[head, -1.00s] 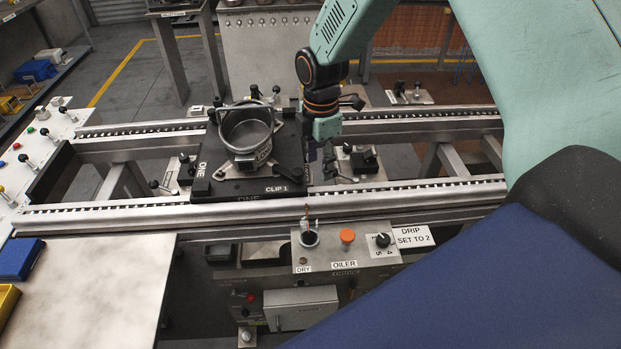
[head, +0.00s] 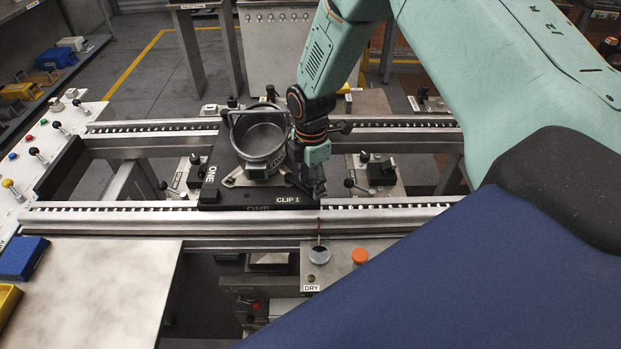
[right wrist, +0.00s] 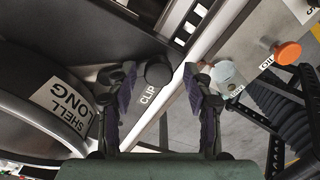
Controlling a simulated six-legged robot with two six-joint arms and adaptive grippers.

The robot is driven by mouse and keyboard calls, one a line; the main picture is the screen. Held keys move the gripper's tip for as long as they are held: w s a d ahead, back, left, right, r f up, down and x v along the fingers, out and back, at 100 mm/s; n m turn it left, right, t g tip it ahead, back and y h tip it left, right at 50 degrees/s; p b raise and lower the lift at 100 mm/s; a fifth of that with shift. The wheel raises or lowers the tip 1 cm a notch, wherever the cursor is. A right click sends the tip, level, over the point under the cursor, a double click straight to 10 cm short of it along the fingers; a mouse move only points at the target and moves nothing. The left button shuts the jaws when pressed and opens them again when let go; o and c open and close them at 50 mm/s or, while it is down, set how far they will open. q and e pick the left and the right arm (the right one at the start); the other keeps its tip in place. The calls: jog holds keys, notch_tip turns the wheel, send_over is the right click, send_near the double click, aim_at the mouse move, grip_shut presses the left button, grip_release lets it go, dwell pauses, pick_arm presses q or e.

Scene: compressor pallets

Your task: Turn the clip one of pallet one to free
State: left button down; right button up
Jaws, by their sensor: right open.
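Pallet one (head: 226,197) is a black plate on the roller rails, with a grey metal shell (head: 263,142) standing on it. A CLIP 1 label (head: 288,200) is at its front right corner. My right gripper (head: 316,187) is at that corner, pointing down. In the right wrist view my right gripper (right wrist: 160,72) is open, and a round black clip knob (right wrist: 158,73) shows between its fingertips beside the CLIP label (right wrist: 149,95). I cannot tell whether a finger touches the knob. In the head view the gripper hides the clip. My left gripper is not in view.
The front rail (head: 150,215) runs close below the gripper. An oiler box with an orange knob (head: 360,256) and a DRY label (head: 311,288) stands in front. A lever stop (head: 380,172) sits right of the pallet. A pale worktop (head: 90,285) is at the front left.

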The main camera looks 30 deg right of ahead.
jog(key=shift+d, duration=0.1)
jog(key=shift+f, duration=0.1)
jog(key=shift+c, duration=1.3)
grip_shut()
